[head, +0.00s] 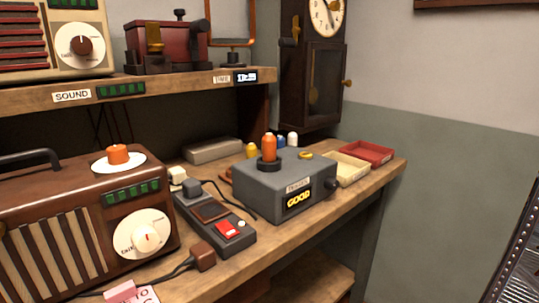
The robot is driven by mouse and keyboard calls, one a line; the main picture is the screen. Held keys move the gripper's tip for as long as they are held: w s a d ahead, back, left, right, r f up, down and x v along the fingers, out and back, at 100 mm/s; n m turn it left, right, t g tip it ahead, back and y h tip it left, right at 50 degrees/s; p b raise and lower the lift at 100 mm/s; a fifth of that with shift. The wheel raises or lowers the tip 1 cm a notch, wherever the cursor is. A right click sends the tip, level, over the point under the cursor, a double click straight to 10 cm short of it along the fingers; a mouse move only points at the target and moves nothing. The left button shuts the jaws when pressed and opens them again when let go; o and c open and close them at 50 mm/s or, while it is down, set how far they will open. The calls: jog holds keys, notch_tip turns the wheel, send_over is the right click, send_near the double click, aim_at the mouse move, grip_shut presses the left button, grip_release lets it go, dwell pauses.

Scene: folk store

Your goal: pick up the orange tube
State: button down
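The orange tube (269,146) stands upright in a black round socket (268,164) on top of a grey tester box (285,188). The box has a lit yellow "GOOD" display on its front. The tube's lower end is hidden in the socket. My gripper is not in view.
A brown radio (85,225) with an orange-topped piece stands at left. A dark device (214,215) with a red button and cables lies between radio and tester. Small tubes (292,139) stand behind the tester. Cream (350,172) and red (376,152) trays sit right. An upper shelf (150,85) overhangs the back.

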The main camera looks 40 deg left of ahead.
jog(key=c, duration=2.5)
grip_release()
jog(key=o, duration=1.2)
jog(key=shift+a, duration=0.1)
